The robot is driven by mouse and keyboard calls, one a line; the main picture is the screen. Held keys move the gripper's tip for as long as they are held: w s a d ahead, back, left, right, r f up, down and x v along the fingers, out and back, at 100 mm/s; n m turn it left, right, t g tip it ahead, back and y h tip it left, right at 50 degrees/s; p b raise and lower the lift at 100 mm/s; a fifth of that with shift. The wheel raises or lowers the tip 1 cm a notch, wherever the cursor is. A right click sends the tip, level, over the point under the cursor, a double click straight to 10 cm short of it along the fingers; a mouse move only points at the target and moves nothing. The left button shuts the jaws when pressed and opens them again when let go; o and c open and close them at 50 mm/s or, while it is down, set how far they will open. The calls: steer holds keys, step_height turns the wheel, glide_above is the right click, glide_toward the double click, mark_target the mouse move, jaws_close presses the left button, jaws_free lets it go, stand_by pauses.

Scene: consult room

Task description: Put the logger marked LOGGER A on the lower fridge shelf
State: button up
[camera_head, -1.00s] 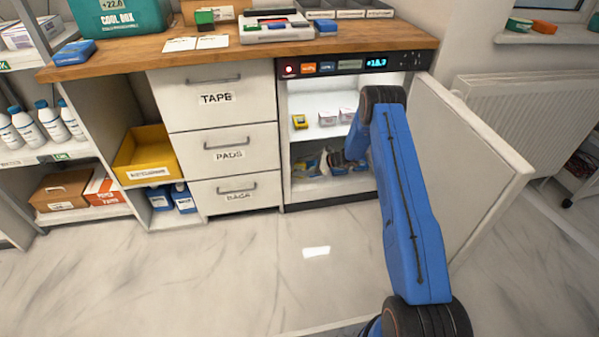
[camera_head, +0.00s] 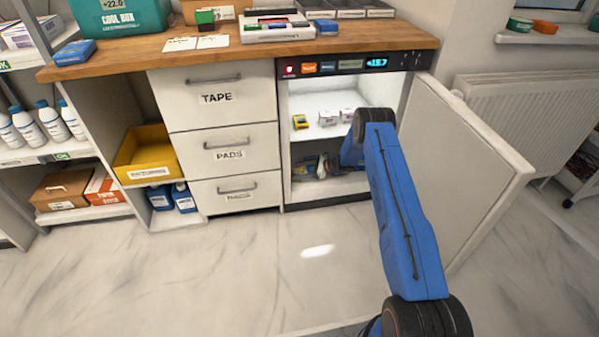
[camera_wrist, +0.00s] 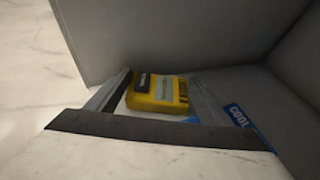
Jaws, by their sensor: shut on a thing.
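A yellow logger (camera_wrist: 160,94) with a dark patch and a pale label sits between the jaws of my gripper (camera_wrist: 157,88) in the wrist view. Its lettering is too small to read. My gripper is shut on it. In the head view my arm reaches into the lower part of the open fridge (camera_head: 281,140), and my gripper and the held logger cannot be made out clearly there. A blue pack marked COOL (camera_wrist: 238,114) shows just right of the logger in the wrist view.
The upper shelf holds another yellow device (camera_head: 301,122) and small white boxes (camera_head: 328,117). The fridge door (camera_head: 465,165) stands open to the right, close beside my arm. Drawers (camera_head: 233,150) stand left of the fridge. The floor (camera_head: 200,280) in front is clear.

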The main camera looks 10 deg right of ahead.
steer(key=o, duration=1.3)
steer(key=shift+f, duration=0.1)
steer(key=shift+c, duration=0.2)
steer(key=shift+r, duration=0.2)
steer(key=v, duration=1.2)
steer(key=shift+s+f, duration=0.1)
